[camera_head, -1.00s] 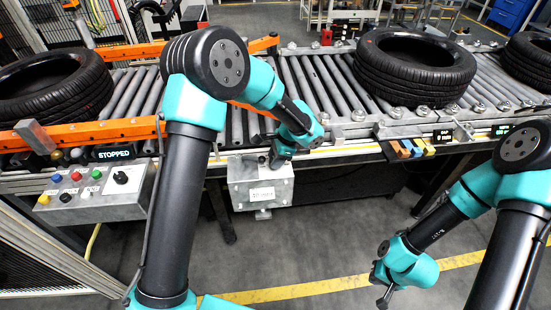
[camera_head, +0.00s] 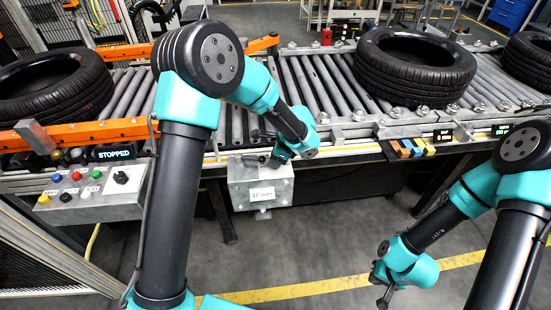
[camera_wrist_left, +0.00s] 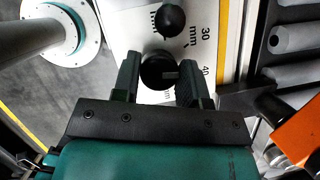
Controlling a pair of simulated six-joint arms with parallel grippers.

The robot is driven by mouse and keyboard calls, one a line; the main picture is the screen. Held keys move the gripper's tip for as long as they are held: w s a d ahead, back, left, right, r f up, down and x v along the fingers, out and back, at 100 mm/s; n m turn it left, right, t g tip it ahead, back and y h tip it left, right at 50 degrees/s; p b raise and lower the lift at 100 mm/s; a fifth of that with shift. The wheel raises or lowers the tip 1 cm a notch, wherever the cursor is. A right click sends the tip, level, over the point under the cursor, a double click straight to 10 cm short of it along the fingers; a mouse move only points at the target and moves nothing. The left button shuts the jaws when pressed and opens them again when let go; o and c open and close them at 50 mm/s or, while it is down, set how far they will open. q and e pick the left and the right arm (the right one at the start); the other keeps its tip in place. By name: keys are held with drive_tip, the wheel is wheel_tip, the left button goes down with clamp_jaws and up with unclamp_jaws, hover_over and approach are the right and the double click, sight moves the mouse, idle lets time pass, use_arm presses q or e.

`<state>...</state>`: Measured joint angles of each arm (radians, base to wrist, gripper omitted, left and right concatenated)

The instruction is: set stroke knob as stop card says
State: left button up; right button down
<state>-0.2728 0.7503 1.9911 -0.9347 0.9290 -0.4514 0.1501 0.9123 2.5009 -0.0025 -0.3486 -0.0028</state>
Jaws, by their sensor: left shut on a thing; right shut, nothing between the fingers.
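A grey metal box (camera_head: 245,183) hangs on the front of the conveyor, below the rail. A white card (camera_head: 262,194) on its front reads "40 mm". In the left wrist view, a round black knob (camera_wrist_left: 157,71) with a pale line sits between the fingers of my left gripper (camera_wrist_left: 160,84). They are shut on it. A scale plate (camera_wrist_left: 208,45) beside it shows 30 and 40 mm. A second black knob (camera_wrist_left: 170,19) is just beyond. In the head view, my left gripper (camera_head: 279,161) is at the top of the box. My right gripper (camera_head: 380,293) is shut and empty, low over the floor.
A control panel (camera_head: 90,196) with coloured buttons and a dark switch is at the left, below a "STOPPED" display (camera_head: 114,153). Coloured blocks (camera_head: 410,149) sit on the front rail.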

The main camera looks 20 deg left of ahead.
use_arm(q)
drive_tip(key=shift+m+t, duration=0.9)
drive_tip(key=shift+m, duration=1.3)
drive_tip(key=o, duration=0.9)
drive_tip(key=shift+r, duration=0.15)
drive_tip(key=v, duration=1.7)
drive_tip(key=shift+s+r, duration=0.1)
drive_tip(key=shift+a, duration=0.1)
